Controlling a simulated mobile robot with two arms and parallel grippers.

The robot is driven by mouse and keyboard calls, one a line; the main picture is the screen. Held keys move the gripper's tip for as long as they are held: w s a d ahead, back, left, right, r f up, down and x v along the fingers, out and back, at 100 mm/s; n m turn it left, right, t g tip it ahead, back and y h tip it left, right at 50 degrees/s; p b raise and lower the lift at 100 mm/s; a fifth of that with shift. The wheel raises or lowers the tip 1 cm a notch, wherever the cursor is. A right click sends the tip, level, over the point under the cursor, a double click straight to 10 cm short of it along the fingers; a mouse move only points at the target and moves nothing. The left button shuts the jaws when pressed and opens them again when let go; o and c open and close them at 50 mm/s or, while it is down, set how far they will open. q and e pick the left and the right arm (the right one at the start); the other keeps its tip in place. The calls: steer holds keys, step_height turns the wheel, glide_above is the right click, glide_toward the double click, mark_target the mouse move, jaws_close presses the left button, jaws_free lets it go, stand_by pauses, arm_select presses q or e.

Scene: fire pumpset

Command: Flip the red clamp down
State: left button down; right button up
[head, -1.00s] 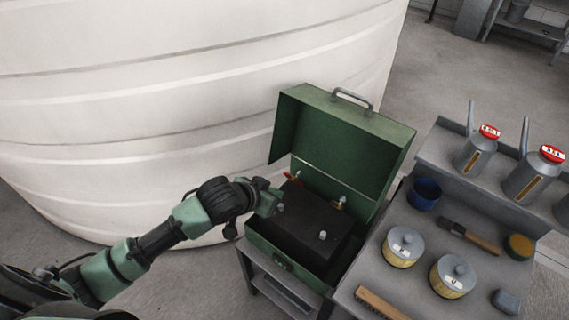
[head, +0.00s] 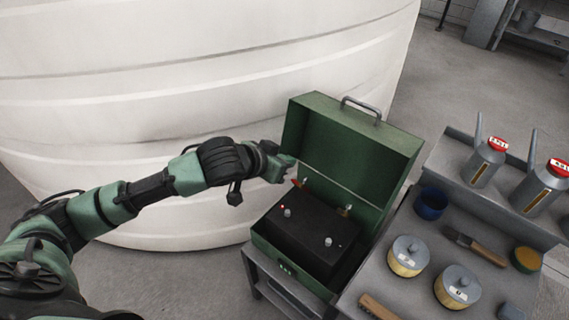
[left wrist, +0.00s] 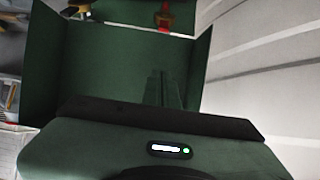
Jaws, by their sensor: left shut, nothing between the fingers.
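The red clamp (head: 299,182) is small and stands at the back left of the black battery (head: 305,232) in the open green box (head: 262,243). Its lever looks tilted in the head view; its exact angle is too small to tell. The clamp also shows at the top of the left wrist view (left wrist: 164,18). My left gripper (head: 289,168) is shut and empty, just above and left of the red clamp. A small gap seems to lie between them, though contact is hard to judge. My right gripper is not in view.
The raised green lid (head: 350,150) stands behind the battery. A second, brass-coloured clamp (head: 346,211) is at the battery's back right. A big white tank (head: 180,90) rises behind my left arm. A grey bench (head: 395,297) with cans, jars and brushes stands right.

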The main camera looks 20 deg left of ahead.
mark_target(292, 180)
arm_select(q)
steer(key=x, duration=0.7)
steer(key=shift+w+d+f+p, duration=0.1)
steer(key=shift+w+d+p, duration=0.05)
steer(key=shift+w+p, duration=0.15)
steer(key=s+f, duration=0.1)
steer(key=s+a+f+p, duration=0.1)
steer(key=s, duration=0.1)
steer(key=shift+s+a, duration=0.2)
steer(key=shift+s, duration=0.1)
steer(key=shift+f, duration=0.1)
